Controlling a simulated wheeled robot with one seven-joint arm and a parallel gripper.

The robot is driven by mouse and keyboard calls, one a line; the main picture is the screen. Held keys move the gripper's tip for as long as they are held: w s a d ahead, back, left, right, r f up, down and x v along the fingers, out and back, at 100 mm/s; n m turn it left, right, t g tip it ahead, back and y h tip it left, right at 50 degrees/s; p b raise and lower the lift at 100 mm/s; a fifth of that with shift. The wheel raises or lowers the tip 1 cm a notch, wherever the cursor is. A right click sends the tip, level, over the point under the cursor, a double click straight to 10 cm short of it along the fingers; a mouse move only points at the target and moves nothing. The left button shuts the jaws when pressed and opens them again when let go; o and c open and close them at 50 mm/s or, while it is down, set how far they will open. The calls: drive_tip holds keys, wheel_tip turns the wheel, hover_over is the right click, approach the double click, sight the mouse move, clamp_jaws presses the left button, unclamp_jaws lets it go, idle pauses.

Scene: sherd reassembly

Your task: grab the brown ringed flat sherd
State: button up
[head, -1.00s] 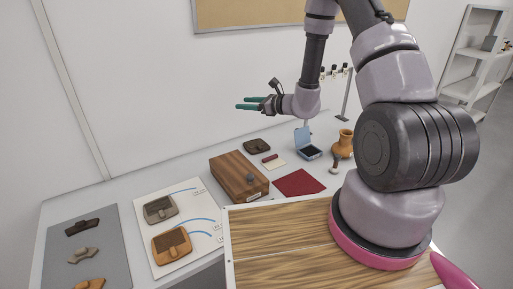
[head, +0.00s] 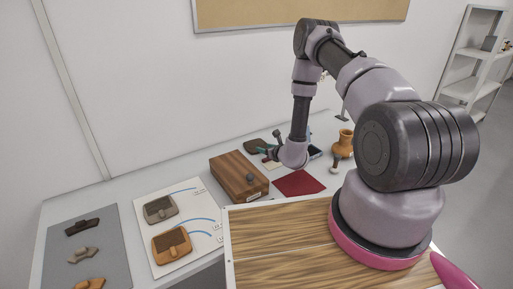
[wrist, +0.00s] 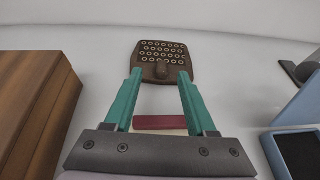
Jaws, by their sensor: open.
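The brown ringed flat sherd (wrist: 164,52) lies on the grey-white table, dark brown with rows of pale rings and a knob on its near side. It also shows in the head view (head: 254,145), behind the wooden box. My gripper (wrist: 160,76) is open and empty, with green fingers pointing toward the sherd. In the head view my gripper (head: 266,147) is near the sherd's right side.
A wooden box (head: 238,177) stands left of my gripper, and a blue case (wrist: 298,118) to the right. A dark red block (wrist: 160,122) lies below the fingers. A red cloth (head: 299,184) and an orange jug (head: 343,145) are to the right.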

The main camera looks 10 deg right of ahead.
sight(259, 145)
drive_tip(key=x, duration=0.5)
drive_tip(key=shift+w+d, duration=0.1)
drive_tip(key=shift+w, duration=0.1)
clamp_jaws()
